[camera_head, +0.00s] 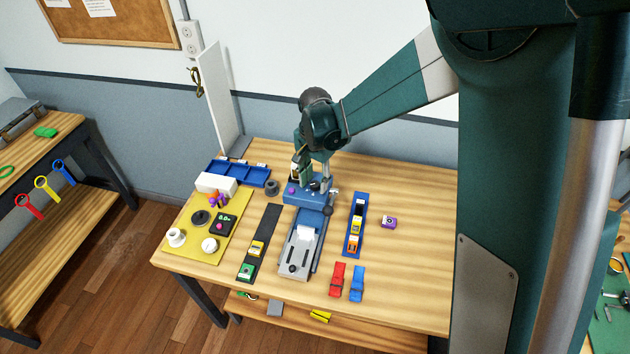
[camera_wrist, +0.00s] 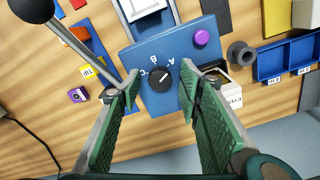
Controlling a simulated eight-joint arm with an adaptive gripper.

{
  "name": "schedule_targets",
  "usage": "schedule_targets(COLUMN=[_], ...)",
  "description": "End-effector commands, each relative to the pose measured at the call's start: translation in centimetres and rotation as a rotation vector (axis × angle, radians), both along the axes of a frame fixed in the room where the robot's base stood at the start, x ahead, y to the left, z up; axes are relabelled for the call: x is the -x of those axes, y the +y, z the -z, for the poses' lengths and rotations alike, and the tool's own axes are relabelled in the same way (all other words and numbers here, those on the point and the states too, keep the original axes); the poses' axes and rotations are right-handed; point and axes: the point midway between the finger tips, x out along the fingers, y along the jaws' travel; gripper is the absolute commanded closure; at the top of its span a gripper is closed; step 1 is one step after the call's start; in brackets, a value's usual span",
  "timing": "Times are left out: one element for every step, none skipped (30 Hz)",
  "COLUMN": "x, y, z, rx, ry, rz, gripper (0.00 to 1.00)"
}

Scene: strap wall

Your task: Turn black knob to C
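The black knob (camera_wrist: 160,79) sits on a blue panel (camera_wrist: 206,48), with white letters A, B and C around it in the wrist view. Its white mark appears to point up and right, toward the A side; C is at its left. My gripper (camera_wrist: 160,86) is open, with one green-padded finger on each side of the knob and a gap visible around it. In the head view my gripper (camera_head: 302,172) hangs over the blue panel (camera_head: 298,196), and the arm largely hides the knob there.
A black-balled lever (camera_wrist: 70,40) rises left of the knob, close to my left finger. A purple button (camera_wrist: 201,38) is on the panel's other side. A grey cylinder (camera_head: 271,187) and blue tray (camera_head: 254,177) lie nearby.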

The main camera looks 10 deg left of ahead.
Motion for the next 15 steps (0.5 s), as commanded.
schedule_targets(x=[0.00,0.00,0.00,0.00,0.00,0.00,0.00,0.00,0.00,0.00,0.00,0.00,0.00,0.00,0.00], y=[0.00,-0.01,0.00,0.00,0.00,-0.01,0.00,0.00,0.00,0.00,0.00,0.00,0.00,0.01,0.01], z=[-0.01,-0.01,-0.01,-0.02,-0.02,-0.02,-0.02,-0.03,-0.02,-0.03,-0.03,-0.03,-0.03,-0.04,-0.03], rx=[0.000,0.000,0.000,0.000,0.000,0.000,0.000,0.000,0.000,0.000,0.000,0.000,0.000,0.000,0.000], ry=[0.000,0.000,0.000,0.000,0.000,0.000,0.000,0.000,0.000,0.000,0.000,0.000,0.000,0.000,0.000], rz=[0.000,0.000,0.000,0.000,0.000,0.000,0.000,0.000,0.000,0.000,0.000,0.000,0.000,0.000,-0.001], gripper=[0.65,0.65,0.65,0.65,0.66,0.71,0.75,0.79,0.84,0.88,0.92,0.92,0.92,0.92,0.92])
